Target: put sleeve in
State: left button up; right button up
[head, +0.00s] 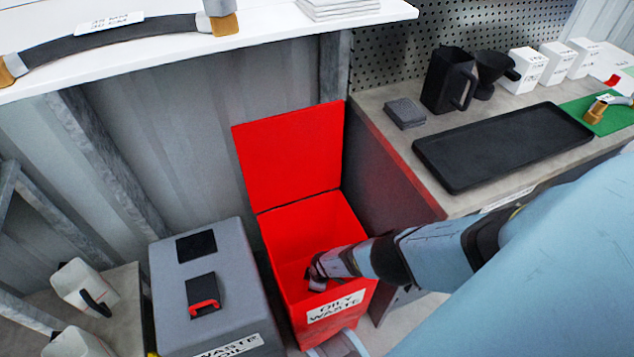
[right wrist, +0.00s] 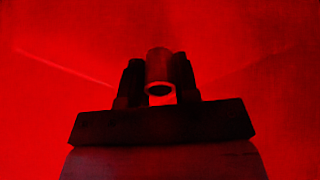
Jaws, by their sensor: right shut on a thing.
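The sleeve (right wrist: 160,66) is a short hollow cylinder, seen dark under red light in the right wrist view. My right gripper (right wrist: 160,85) is shut on it, with one finger on each side and the round open end facing the camera. In the head view my right gripper (head: 318,272) reaches into the mouth of the red oily waste bin (head: 300,222). The bin's lid (head: 290,155) stands open at the back. Red surfaces fill the right wrist view around the sleeve. The sleeve is hard to make out in the head view. My left gripper is not in view.
A grey waste oil box (head: 215,312) stands left of the bin. To the right, a bench holds a black tray (head: 500,147), a black jug (head: 449,80) and a green mat (head: 603,120). A white table (head: 260,42) with a hose is above left.

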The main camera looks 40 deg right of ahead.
jog(key=shift+f+b, duration=0.25)
jog(key=shift+b, duration=0.05)
jog(key=shift+f+b, duration=0.3)
jog(key=o, duration=1)
jog(key=shift+r, duration=0.15)
jog(key=r+p, duration=0.7)
jog(key=p, duration=0.1)
jog(key=s+r+p, duration=0.1)
jog(key=r+p, duration=0.3)
jog(key=shift+d+r+p, duration=0.3)
jog(key=shift+d+r, duration=0.05)
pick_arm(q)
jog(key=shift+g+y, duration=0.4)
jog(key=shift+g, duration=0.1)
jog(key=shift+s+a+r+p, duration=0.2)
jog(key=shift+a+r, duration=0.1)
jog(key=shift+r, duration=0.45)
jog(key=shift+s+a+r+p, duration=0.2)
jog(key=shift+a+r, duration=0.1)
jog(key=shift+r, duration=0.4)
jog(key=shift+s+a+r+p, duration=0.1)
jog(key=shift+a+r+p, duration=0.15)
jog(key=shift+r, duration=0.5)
pick_arm(e)
jog(key=shift+d+r, duration=0.1)
jog(key=shift+r, duration=0.5)
